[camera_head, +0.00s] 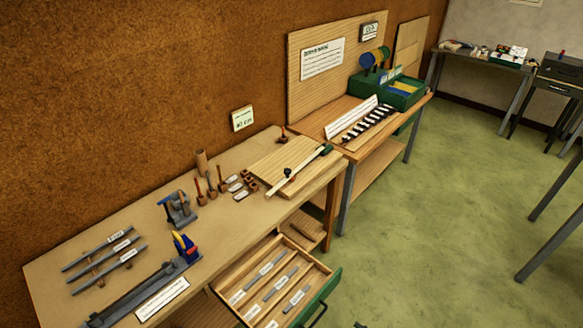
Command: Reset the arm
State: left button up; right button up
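Neither of my arms nor grippers shows clearly in the head view. A small dark shape sits at the bottom edge, right of the drawer, too cut off to identify. The wooden workbench (95,255) runs along the brown wall. A wooden board (285,158) lies on it with a pale straight bar (305,168) across it. Several labelled grey strips (112,243) lie at the bench's left end. A long grey tool (140,295) with a blue, yellow and red part lies along the front edge.
An open drawer (329,292) with a green front and labelled strips juts out below the bench. A second bench (350,148) holds a green box (402,98) and a rack. Green floor (430,230) is clear at right, with table legs (555,230) at the edge.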

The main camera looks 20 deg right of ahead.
jog(key=s+d+f+m+g+h, duration=0.1)
jog(key=s+d+f+g+h, duration=0.15)
jog(key=f, duration=0.65)
jog(key=s+d+f+m+g+h, duration=0.1)
jog(key=s+d+f+g+h, duration=0.15)
jog(key=f, duration=0.65)
jog(key=s+d+f+m+g+h, duration=0.1)
jog(key=s+d+f+h, duration=0.2)
jog(key=f, duration=0.6)
jog(key=s+a+f+m+g+h, duration=0.1)
jog(key=s+f+g, duration=0.3)
jog(key=s+f, duration=0.3)
jog(key=s+a+f+m+g, duration=0.1)
jog(key=s+f+g, duration=0.3)
jog(key=s, duration=1.1)
notch_tip(320, 180, down, 3)
jog(key=shift+s+a+f+h, duration=0.1)
jog(key=shift+s+a+h, duration=0.2)
jog(key=shift+a+h, duration=0.15)
pick_arm(q)
jog(key=shift+c, duration=0.4)
pick_arm(e)
jog(key=shift+c, duration=0.4)
